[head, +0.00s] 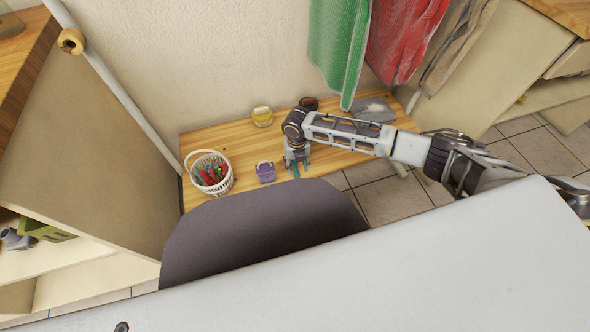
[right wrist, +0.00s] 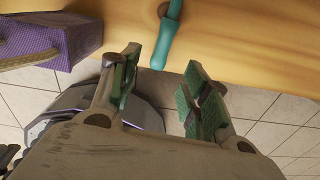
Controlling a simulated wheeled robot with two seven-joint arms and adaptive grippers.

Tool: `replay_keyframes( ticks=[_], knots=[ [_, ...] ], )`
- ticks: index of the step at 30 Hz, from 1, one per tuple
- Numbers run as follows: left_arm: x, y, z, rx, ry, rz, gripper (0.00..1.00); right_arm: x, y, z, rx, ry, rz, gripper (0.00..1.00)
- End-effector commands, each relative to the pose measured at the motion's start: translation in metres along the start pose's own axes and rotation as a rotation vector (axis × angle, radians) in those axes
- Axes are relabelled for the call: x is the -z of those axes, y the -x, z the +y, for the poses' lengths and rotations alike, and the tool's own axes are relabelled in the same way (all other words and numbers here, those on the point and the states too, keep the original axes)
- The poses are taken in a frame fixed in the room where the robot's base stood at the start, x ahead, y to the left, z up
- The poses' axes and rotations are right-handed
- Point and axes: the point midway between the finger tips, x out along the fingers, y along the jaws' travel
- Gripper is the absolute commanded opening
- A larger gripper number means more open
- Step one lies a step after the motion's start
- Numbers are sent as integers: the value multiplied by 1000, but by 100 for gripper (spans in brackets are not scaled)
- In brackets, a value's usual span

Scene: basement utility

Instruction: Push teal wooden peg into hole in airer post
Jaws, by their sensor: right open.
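The teal wooden peg (right wrist: 168,38) lies on the wooden bench in the right wrist view, its near end at the bench edge. It shows as a small teal bit in the head view (head: 295,170). My right gripper (head: 297,164) is low over the front of the bench. Its two green-padded fingers (right wrist: 162,78) are open and empty. In the picture the peg's near end appears between the fingertips, with gaps on both sides. My left gripper is not seen.
On the bench (head: 235,142) are a purple basket (head: 265,171), also beside the fingers in the wrist view (right wrist: 60,38), a white basket of pegs (head: 209,174), a yellow-lidded jar (head: 262,116) and a grey item (head: 374,109). Green (head: 337,45) and red (head: 402,35) cloths hang above.

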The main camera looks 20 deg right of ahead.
Motion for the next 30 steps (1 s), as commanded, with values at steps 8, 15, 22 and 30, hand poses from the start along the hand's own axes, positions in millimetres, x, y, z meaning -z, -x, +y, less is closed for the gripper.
replay_keyframes(
  ticks=[8, 15, 22, 30],
  knots=[
    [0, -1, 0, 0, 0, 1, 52, 0, -2, 0, 0, 0, 0, 46],
    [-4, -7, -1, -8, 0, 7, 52, 1, -13, 1, 0, 0, 0, 46],
    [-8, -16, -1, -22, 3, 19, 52, 2, -28, 1, 0, 0, 0, 46],
    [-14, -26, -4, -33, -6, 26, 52, 3, -46, 2, 0, 0, 1, 46]
  ],
)
